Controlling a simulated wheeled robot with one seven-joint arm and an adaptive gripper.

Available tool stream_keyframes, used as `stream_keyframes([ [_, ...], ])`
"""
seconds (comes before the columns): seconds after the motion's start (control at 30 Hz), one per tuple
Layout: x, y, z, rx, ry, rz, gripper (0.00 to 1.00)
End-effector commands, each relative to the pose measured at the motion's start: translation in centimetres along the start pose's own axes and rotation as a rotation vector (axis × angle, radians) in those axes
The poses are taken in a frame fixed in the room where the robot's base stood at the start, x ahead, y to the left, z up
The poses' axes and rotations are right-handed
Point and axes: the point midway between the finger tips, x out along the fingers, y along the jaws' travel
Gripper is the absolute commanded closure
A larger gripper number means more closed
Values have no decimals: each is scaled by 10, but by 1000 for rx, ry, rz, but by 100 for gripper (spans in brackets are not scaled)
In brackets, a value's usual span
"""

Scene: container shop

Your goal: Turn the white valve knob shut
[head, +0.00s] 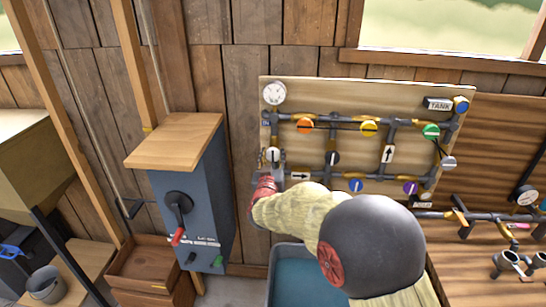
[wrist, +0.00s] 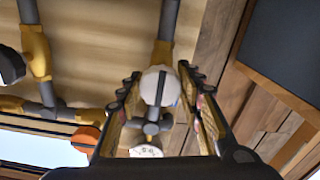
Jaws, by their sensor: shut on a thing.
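The white valve knob (head: 272,154) sits at the left end of the pipe board, below the round gauge. In the wrist view the white knob (wrist: 152,84) lies between the two fingers, with its dark line running up and down the picture. My gripper (head: 271,163) is at the board, shut on this knob. In the wrist view my gripper (wrist: 159,88) has a finger on each side of the knob. My arm hides the board's lower left part in the head view.
An orange knob (head: 305,125) and a yellow knob (head: 369,129) are on the upper pipe. A green knob (head: 431,131), blue knob (head: 355,185) and purple knob (head: 410,188) are farther right. A grey-blue cabinet (head: 186,195) with a red-handled crank stands left. A blue bin (head: 292,280) is below.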

Motion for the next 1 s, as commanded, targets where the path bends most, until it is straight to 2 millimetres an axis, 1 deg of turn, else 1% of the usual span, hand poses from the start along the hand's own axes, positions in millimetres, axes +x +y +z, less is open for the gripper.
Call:
stream_keyframes([
  [0.27,0,0,1,33,1,0,89],
  [0.47,0,-1,3,133,1,0,89],
  [0.67,0,-2,4,298,2,-1,89],
  [1.0,0,-2,3,623,2,0,89],
])
